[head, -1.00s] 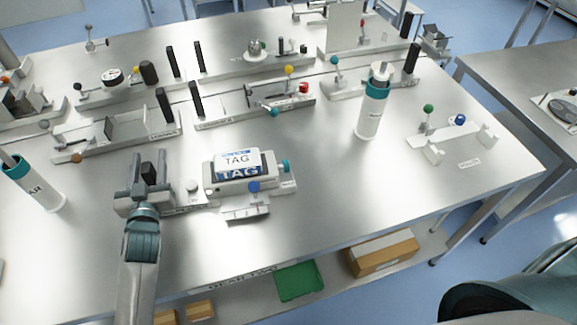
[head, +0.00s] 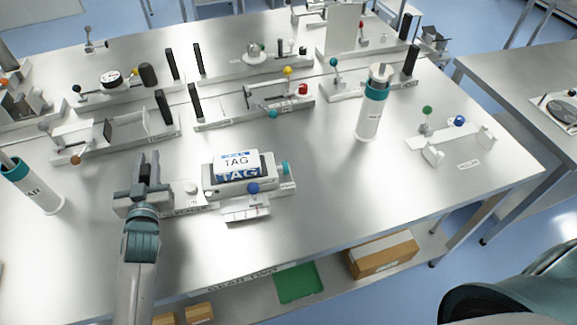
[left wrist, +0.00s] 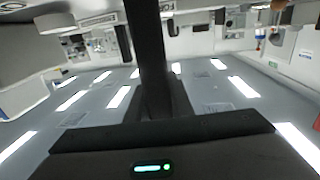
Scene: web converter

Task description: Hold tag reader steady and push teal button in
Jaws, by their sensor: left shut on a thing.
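The tag reader (head: 210,180) is a light box with a blue-and-white TAG block (head: 237,163) on top, near the front middle of the table. The teal button (head: 285,168) sticks out at its right end. A blue ball knob (head: 253,188) is at its front. My left gripper (head: 147,168) is at the left end of the reader's base, shut on the black upright handle, which its fingers mostly hide. In the left wrist view a dark upright bar (left wrist: 150,60) fills the middle; fingers and handle cannot be told apart there. My right gripper is not in view.
A white cylinder with a teal band (head: 369,118) stands right of the reader, and another (head: 38,190) stands at the left. Several fixtures with coloured knobs line the back. The table front right of the reader is clear. A green tray (head: 299,283) sits on the lower shelf.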

